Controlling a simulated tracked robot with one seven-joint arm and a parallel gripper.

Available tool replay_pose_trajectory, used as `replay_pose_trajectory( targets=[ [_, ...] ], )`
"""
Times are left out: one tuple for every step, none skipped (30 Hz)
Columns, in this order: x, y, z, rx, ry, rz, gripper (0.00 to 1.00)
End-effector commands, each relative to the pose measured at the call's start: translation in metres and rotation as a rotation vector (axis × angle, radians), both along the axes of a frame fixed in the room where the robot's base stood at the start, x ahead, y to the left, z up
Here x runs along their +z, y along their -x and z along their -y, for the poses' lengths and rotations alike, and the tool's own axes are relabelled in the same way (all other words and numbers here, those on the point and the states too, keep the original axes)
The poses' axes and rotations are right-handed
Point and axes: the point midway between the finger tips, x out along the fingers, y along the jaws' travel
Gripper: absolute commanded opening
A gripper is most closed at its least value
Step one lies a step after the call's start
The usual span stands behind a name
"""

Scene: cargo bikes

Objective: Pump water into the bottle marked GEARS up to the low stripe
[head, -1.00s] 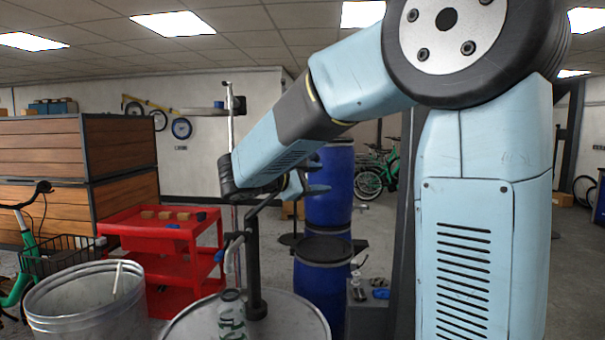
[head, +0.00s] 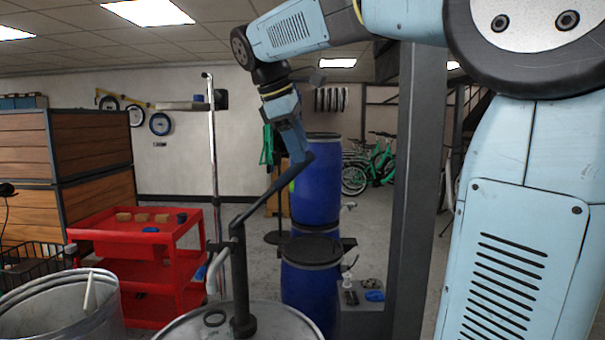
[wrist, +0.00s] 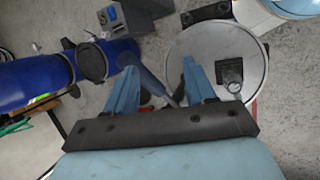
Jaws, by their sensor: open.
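The pump (head: 241,275) stands on the lid of a metal drum (head: 275,318), its spout (head: 217,262) curving down at left. Its lever rises right to a blue-grey grip (head: 290,170). My gripper (head: 299,145) is at this upper end, pointing down. In the wrist view my gripper (wrist: 160,68) is open, with the lever grip (wrist: 154,78) between or just below the blue fingers; I cannot tell whether they touch it. A dark ring (head: 215,318) lies on the lid below the spout. I can make out no bottle and no GEARS mark in the current views.
A metal bin (head: 60,310) and a red cart (head: 140,235) with small blocks are at left. Blue barrels (head: 316,190) stand behind the pump. A grey box (head: 362,315) with small items and a grey post (head: 412,190) are to the right.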

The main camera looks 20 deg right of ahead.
Motion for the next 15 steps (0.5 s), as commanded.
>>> replay_pose_trajectory(
  targets=[
    [0.006,-0.007,-0.003,0.024,0.004,-0.017,0.55],
    [0.010,-0.010,-0.005,0.038,0.007,-0.029,0.55],
    [0.015,-0.015,-0.007,0.059,0.010,-0.046,0.55],
    [0.019,-0.018,-0.008,0.075,0.013,-0.060,0.55],
    [0.023,-0.021,-0.010,0.092,0.015,-0.073,0.55],
    [0.028,-0.025,-0.012,0.114,0.018,-0.090,0.55],
    [0.031,-0.028,-0.013,0.128,0.019,-0.102,0.55],
    [0.034,-0.031,-0.015,0.143,0.020,-0.115,0.55],
    [0.039,-0.034,-0.016,0.163,0.022,-0.128,0.55],
    [0.041,-0.036,-0.017,0.173,0.023,-0.139,0.55],
    [0.043,-0.038,-0.018,0.184,0.024,-0.147,0.55],
    [0.045,-0.039,-0.019,0.194,0.025,-0.156,0.55],
    [0.046,-0.040,-0.019,0.200,0.025,-0.162,0.55],
    [0.047,-0.040,-0.019,0.204,0.025,-0.164,0.55],
    [0.047,-0.041,-0.018,0.206,0.025,-0.168,0.55]
  ],
)
